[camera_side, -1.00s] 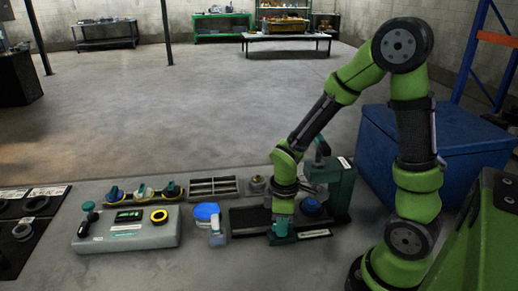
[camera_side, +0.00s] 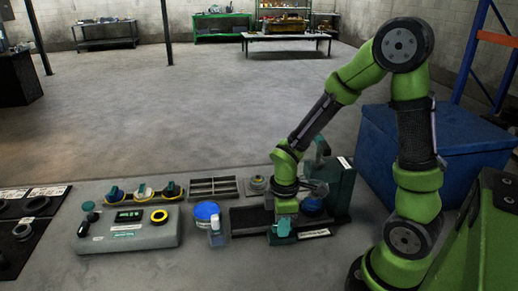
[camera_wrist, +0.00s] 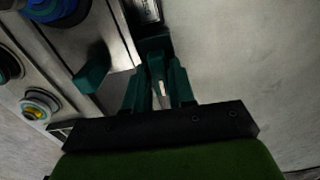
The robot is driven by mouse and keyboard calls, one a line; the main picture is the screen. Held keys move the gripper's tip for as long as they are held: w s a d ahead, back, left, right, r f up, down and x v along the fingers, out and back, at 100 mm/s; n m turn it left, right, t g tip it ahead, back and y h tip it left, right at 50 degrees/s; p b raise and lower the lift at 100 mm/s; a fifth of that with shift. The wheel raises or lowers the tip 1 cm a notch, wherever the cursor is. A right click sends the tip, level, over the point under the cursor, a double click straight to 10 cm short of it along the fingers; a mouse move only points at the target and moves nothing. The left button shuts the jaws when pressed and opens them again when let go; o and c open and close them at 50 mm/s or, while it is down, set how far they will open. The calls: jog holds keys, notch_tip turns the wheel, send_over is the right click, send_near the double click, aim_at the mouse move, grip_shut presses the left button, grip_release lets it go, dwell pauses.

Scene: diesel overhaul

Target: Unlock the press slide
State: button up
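The press (camera_side: 341,190) is a dark teal column with a black base at the right of the bench in the side view. A blue round part (camera_side: 312,206) sits by it. My gripper (camera_side: 282,230) is low at the front edge of the press base, pointing down. In the wrist view, its teal fingers (camera_wrist: 160,82) are at a dark teal block (camera_wrist: 154,44) at the edge of the metal slide (camera_wrist: 112,35). A pale strip shows between the fingers. Whether the fingers are closed on the block cannot be told. No slide lock is clearly identifiable.
A grey control box (camera_side: 128,230) with a yellow ring stands left on the bench. A blue-topped container (camera_side: 206,211), a clear bottle (camera_side: 216,233) and a slotted tray (camera_side: 213,188) lie between. A blue chest (camera_side: 455,150) stands behind the arm at right.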

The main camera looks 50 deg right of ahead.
jog(key=o, duration=0.3)
jog(key=shift+r, duration=2.75)
jog(key=shift+r, duration=2)
